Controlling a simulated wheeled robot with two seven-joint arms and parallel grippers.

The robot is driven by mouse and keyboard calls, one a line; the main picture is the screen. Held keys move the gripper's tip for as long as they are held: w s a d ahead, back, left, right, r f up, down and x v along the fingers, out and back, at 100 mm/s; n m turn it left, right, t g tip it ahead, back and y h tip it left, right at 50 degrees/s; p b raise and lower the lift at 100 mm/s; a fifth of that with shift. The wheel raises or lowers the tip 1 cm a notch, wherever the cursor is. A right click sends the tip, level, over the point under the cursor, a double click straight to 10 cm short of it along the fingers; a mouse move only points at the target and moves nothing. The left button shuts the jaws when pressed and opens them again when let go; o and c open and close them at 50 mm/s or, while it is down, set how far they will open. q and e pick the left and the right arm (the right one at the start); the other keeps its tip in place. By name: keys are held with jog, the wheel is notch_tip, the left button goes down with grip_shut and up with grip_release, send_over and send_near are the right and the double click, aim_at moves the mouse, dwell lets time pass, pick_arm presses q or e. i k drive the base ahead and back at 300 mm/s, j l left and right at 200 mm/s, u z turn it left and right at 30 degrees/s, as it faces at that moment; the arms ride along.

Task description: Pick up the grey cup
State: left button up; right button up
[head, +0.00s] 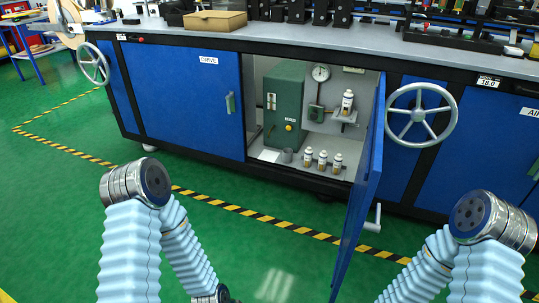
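A small grey cup (287,155) stands on the floor of the open cabinet bay, in front of the green box and left of several small bottles. Nothing is seen touching it. My two arms come in at the bottom left and bottom right, with their forearms bent down towards the lower edge. Both grippers are out of view, well short of the cabinet.
The blue cabinet door (363,190) stands open towards me, right of the bay. Small bottles (322,161) stand beside the cup. Another bottle (347,102) sits on a small shelf. Green floor in front is clear.

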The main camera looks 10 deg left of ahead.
aim_at(287, 156)
jog(key=i+j, duration=0.1)
jog(key=j, duration=0.3)
jog(key=i+j+z, duration=0.1)
jog(key=j, duration=0.3)
jog(key=i+j, duration=0.1)
jog(key=j, duration=0.3)
jog(key=i+j+z, duration=0.1)
jog(key=j, duration=0.3)
jog(key=i+j, duration=0.1)
jog(key=i, duration=0.25)
jog(key=i+j+z, duration=0.15)
jog(key=i, duration=0.25)
jog(key=i+j, duration=0.15)
jog(key=i, duration=0.2)
jog(key=i+l, duration=0.15)
jog(key=i, duration=0.3)
jog(key=i+l+z, duration=0.1)
jog(key=i, duration=0.4)
jog(key=l, duration=0.1)
